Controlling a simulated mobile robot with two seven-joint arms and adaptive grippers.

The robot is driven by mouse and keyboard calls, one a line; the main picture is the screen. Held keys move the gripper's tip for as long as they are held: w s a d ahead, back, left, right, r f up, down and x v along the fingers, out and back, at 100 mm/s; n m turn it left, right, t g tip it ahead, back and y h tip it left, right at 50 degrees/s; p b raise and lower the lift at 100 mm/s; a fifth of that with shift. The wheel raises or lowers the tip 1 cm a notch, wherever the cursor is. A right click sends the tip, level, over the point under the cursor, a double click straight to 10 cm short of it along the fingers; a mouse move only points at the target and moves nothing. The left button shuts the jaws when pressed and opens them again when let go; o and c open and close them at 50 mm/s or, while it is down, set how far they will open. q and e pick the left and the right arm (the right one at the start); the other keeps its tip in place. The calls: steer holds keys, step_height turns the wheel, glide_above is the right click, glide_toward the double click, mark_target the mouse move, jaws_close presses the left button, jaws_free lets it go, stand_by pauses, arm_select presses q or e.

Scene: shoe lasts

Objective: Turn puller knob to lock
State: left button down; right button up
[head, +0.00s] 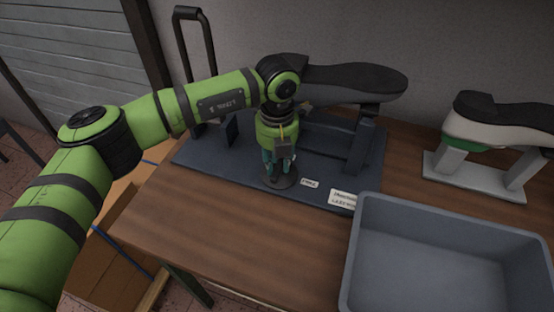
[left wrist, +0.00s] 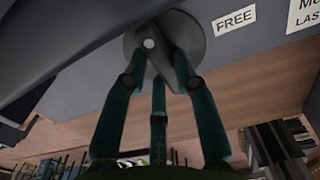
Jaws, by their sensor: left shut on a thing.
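The puller knob (left wrist: 152,45) is a dark grey bar with a light dot, on a round grey disc. In the head view, the disc (head: 284,184) sits at the front of the blue-grey puller base (head: 210,155). My left gripper (head: 278,172) points down over it. In the left wrist view, the green fingers of this gripper (left wrist: 157,62) are shut on the knob's bar, on either side of it. A white label reading FREE (left wrist: 235,20) lies right of the disc. It also shows in the head view (head: 309,183). My right gripper is out of view.
A dark shoe last (head: 360,80) rests on the puller's post behind my gripper. A grey bin (head: 372,262) stands at the front right of the wooden table. Another last on a stand (head: 500,122) is farther right. Bare tabletop (head: 235,225) lies in front of the base.

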arm_select(q)
steer(key=shift+f, duration=0.1)
steer(key=c, duration=1)
jaws_free()
steer(key=shift+o, duration=0.2)
